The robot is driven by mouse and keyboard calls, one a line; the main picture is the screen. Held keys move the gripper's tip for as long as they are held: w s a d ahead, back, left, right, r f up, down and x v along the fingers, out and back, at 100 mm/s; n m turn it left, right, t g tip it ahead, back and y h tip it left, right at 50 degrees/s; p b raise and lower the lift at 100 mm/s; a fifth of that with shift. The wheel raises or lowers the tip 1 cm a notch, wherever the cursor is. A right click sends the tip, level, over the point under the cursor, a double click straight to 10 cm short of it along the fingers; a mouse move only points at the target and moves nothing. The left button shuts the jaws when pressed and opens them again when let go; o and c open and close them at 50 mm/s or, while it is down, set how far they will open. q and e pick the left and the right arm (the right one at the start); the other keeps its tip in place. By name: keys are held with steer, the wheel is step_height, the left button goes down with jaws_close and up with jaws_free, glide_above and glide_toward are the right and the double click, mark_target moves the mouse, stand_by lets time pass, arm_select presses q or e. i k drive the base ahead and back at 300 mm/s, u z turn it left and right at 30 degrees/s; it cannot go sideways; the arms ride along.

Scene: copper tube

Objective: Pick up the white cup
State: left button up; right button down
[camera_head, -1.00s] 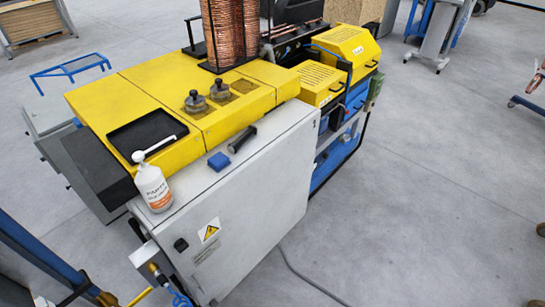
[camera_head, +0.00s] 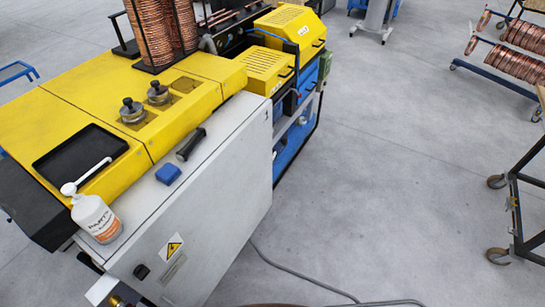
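No white cup can be made out in the head view. The only white container I see clearly is a pump bottle (camera_head: 96,218) with an orange-marked label and a long spout. It stands upright on the grey cabinet top at the left, by the yellow machine's front edge. Neither of my grippers shows in this view.
The yellow machine (camera_head: 190,112) fills the left, with a black tray (camera_head: 80,160), two dark knobs and copper coils (camera_head: 165,30). A blue block (camera_head: 168,174) and a black-handled tool (camera_head: 190,145) lie on the grey cabinet (camera_head: 225,200).

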mark_target(302, 120)
steer(key=z, duration=0.2)
steer(key=k, duration=0.2)
steer(key=z, duration=0.95)
steer(key=k, duration=1.15)
steer(key=z, duration=0.8)
steer(key=i, duration=1.45)
steer(key=u, duration=0.2)
steer(key=i, duration=2.1)
steer(key=u, duration=0.8)
steer(key=i, duration=1.55)
steer(key=u, duration=1.95)
steer(key=i, duration=1)
steer(key=u, duration=0.85)
